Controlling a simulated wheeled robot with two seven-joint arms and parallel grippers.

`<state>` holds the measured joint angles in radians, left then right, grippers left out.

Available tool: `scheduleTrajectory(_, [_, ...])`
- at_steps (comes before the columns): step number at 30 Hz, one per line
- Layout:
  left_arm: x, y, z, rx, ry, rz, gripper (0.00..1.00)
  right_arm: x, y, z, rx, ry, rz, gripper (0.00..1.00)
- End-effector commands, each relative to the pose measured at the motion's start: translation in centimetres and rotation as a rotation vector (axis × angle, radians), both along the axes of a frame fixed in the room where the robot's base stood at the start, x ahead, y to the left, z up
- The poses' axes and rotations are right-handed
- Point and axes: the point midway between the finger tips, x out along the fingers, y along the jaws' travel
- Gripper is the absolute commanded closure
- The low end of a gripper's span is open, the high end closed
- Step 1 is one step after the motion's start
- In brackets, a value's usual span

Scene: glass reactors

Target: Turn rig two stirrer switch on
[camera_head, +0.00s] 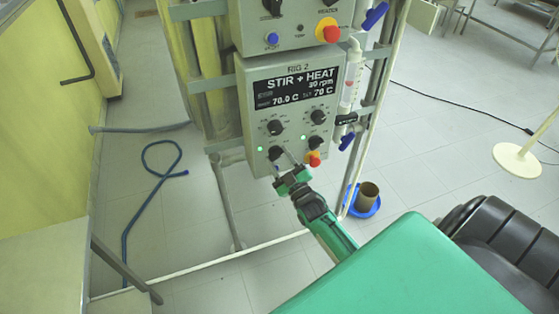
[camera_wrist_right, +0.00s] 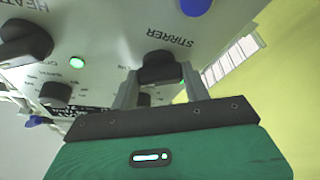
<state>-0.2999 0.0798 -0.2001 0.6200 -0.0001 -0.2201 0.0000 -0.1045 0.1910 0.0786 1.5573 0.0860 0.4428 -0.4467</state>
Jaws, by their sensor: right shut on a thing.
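The rig two control box (camera_head: 258,112) has a lit display (camera_head: 290,90) reading "STIR + HEAT" with an rpm value and 70 C values. The black stirrer switch (camera_head: 275,152) is at its lower left, beside a lit green lamp (camera_head: 260,149). My right gripper (camera_head: 283,162) is at this switch. In the right wrist view, the stirrer switch (camera_wrist_right: 158,67) sits under the word "STIRRER", between the two fingers of my right gripper (camera_wrist_right: 160,90), which is shut on it. The fingers partly hide the switch's lower markings. My left gripper is not in view.
The heater switch (camera_head: 315,142) is to the right, above a red button (camera_head: 313,158). Another control box (camera_head: 290,22) is mounted above. Glassware (camera_head: 351,80) and frame poles stand at the right. A blue hose (camera_head: 150,190) lies on the floor at left.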

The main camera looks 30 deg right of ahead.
Motion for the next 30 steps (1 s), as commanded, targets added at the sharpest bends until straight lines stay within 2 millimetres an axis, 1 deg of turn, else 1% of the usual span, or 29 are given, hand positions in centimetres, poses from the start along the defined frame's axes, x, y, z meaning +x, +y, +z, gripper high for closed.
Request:
scheduleTrajectory(15, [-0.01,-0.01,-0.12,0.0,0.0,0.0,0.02,-0.04,0.03,-0.18,0.024,-0.002,0.001,0.76])
scheduleTrajectory(16, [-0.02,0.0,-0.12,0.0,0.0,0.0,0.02,-0.04,0.04,-0.19,0.024,-0.001,0.0,0.51])
scheduleTrajectory(19, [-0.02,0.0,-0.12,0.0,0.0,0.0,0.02,-0.03,0.03,-0.17,0.023,-0.002,0.0,0.31])
scheduleTrajectory(27, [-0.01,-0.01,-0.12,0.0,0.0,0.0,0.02,-0.03,0.02,-0.09,0.022,-0.004,0.0,0.31])
scheduleTrajectory(30, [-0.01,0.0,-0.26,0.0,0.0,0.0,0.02,-0.37,0.03,-0.3,0.022,-0.003,0.0,0.31])
